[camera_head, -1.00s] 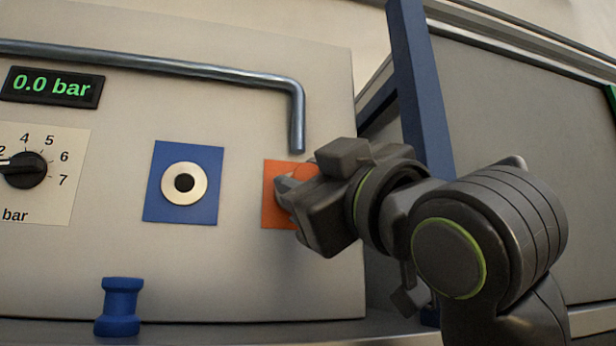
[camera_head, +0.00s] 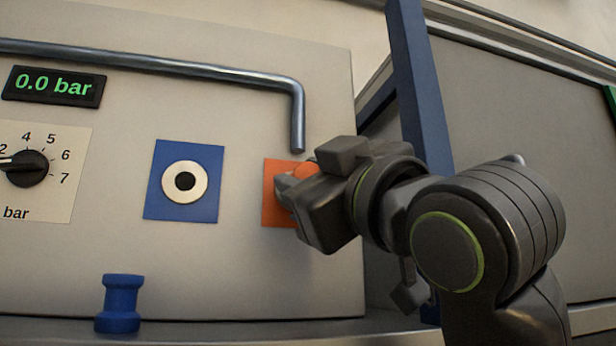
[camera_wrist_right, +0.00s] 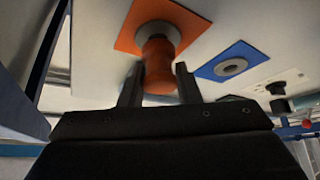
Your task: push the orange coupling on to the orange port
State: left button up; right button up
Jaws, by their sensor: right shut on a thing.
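My right gripper (camera_head: 296,184) is in front of the orange port plate (camera_head: 270,193) on the panel. In the right wrist view, the right gripper (camera_wrist_right: 160,84) is shut on the orange coupling (camera_wrist_right: 158,64), with a finger on each side of it. The coupling's far end meets the pale ring of the orange port (camera_wrist_right: 160,31); whether it is fully seated I cannot tell. In the head view only a bit of the orange coupling (camera_head: 306,170) shows; the gripper hides most of it and the port. My left gripper is not in view.
The blue port (camera_head: 184,181) is left of the orange one. A blue coupling (camera_head: 119,303) stands on the ledge. A metal pipe (camera_head: 297,120) ends just above the orange plate. A pressure display (camera_head: 53,86) reads 0.0 bar. A blue post (camera_head: 418,85) stands behind my right arm.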

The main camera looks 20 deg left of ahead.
jog(key=shift+w+a, duration=0.35)
jog(key=shift+w, duration=0.15)
dwell(0.5)
jog(key=o, duration=1)
jog(key=shift+b+v, duration=3.95)
jog(key=shift+v, duration=4.8)
